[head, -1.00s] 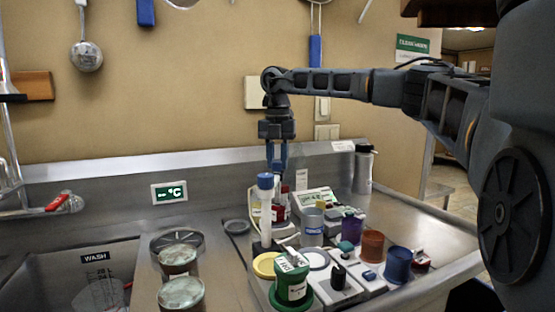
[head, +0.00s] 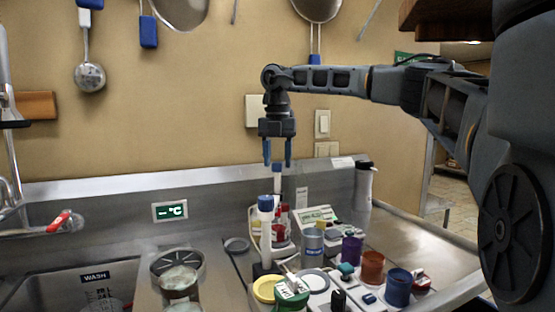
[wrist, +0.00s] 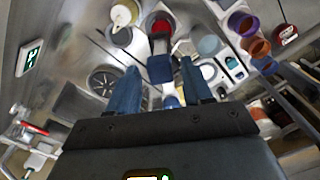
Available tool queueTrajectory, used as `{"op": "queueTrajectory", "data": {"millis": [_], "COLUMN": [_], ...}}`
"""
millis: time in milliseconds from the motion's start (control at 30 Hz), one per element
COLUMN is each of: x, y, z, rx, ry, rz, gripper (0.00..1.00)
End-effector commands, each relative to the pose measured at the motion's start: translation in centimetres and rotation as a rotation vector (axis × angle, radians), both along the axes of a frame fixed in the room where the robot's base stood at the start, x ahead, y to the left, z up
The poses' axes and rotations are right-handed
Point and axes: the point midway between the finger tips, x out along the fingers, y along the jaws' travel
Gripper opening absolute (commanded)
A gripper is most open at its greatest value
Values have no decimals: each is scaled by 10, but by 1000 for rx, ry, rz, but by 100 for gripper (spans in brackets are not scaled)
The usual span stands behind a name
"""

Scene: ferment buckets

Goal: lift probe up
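My gripper (head: 277,164) points down with its two blue fingers apart and nothing seen between their tips. Just below it in the head view is a blue-topped upright piece (head: 277,170), which may be the probe. Its lower part is partly hidden. In the wrist view a blue block (wrist: 160,68) lies just beyond the open fingers, roughly between them in the picture. I cannot tell for certain which piece is the probe. A wall display (head: 170,211) shows dashes and °C.
A green-labelled jar (head: 291,293), a grey-blue can (head: 312,248), an orange cup (head: 372,266) and a blue cup (head: 398,287) crowd the counter. A steel bottle (head: 363,187) stands at the back. The sink (head: 60,285) is at left.

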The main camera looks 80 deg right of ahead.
Motion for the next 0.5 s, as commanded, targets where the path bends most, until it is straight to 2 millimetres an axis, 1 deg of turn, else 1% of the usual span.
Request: {"op": "queueTrajectory", "data": {"millis": [300,433,500], "x": [0,0,0], "y": [0,0,0], "z": [-1,6,14], "rx": [2,2,1], "ry": [1,1,1], "rz": [1,1,1], "gripper": [55,55,55]}}
